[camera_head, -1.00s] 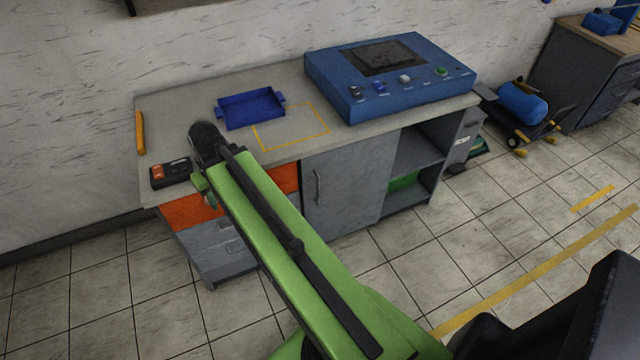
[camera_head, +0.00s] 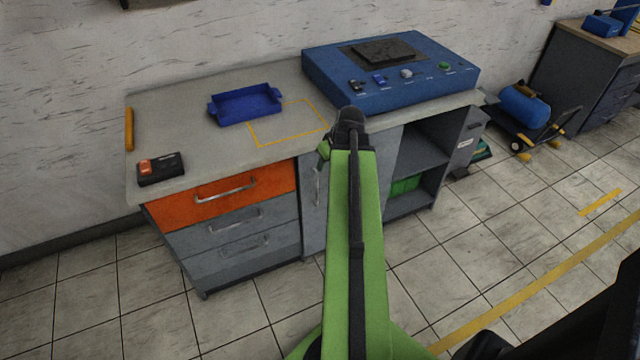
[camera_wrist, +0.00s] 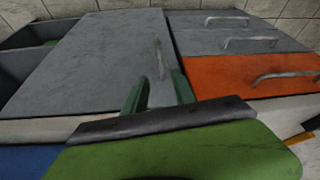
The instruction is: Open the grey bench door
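The grey bench door (camera_head: 385,155) is shut, and my arm hides much of it in the head view. Its upright metal handle (camera_head: 317,186) shows just left of my arm. In the wrist view, which looks upside down, the door (camera_wrist: 95,60) fills the upper left and the handle (camera_wrist: 160,56) stands near its right edge. My gripper (camera_wrist: 158,88) is open and empty, its two dark green fingers apart. The near end of the handle appears between the fingertips; I cannot tell the depth gap. In the head view, only a green bit of my gripper (camera_head: 323,150) shows.
An orange drawer (camera_head: 222,195) and grey drawers (camera_head: 235,238) are left of the door. An open shelf (camera_head: 418,165) is on its right. The bench top holds a blue tray (camera_head: 245,104), a button box (camera_head: 161,168) and a blue machine (camera_head: 390,75). The floor in front is clear.

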